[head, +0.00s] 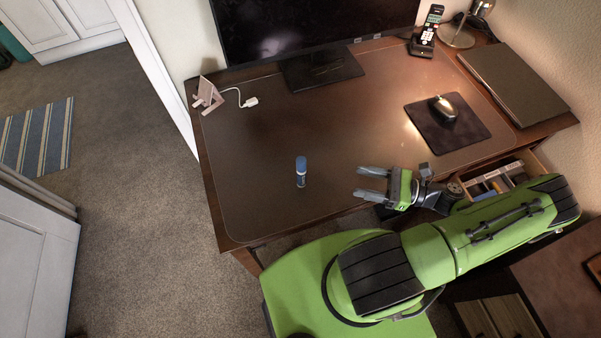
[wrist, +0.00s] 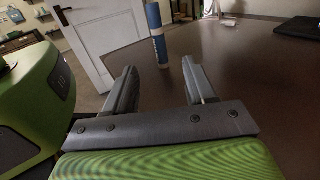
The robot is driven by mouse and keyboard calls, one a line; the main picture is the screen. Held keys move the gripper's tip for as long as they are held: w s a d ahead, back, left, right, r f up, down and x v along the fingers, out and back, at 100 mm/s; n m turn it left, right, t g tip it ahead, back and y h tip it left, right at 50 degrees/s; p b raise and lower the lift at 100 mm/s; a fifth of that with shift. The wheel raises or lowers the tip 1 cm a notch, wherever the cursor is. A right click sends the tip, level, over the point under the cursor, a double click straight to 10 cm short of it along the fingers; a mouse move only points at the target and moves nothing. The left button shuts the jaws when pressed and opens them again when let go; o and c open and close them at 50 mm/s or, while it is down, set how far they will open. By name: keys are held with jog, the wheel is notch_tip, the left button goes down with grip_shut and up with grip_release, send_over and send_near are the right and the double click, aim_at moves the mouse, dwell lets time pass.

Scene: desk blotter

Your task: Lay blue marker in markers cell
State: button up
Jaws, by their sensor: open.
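The blue marker (head: 301,171) stands upright on the desk blotter (head: 260,190), near the front left of the desk. It has a blue cap and a paler band lower down. The marker (wrist: 155,32) also shows in the wrist view, straight ahead beyond the fingertips. My gripper (head: 358,183) is open and empty, just above the blotter's front part, to the right of the marker and pointing left at it. In the wrist view its two fingers (wrist: 160,82) are spread with nothing between them. An open drawer (head: 495,182) with divided compartments holds several items; my arm partly hides it.
A monitor (head: 318,68) stands at the back. A phone stand (head: 207,95) and white cable plug (head: 250,102) lie at the back left. A mouse (head: 443,108) on a dark pad, a closed laptop (head: 513,82) and a cordless phone (head: 427,32) occupy the right. The middle blotter is clear.

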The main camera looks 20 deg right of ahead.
aim_at(301, 175)
jog(key=x, duration=1.4)
jog(key=shift+s+a, duration=0.1)
jog(key=shift+a, duration=0.1)
grip_shut()
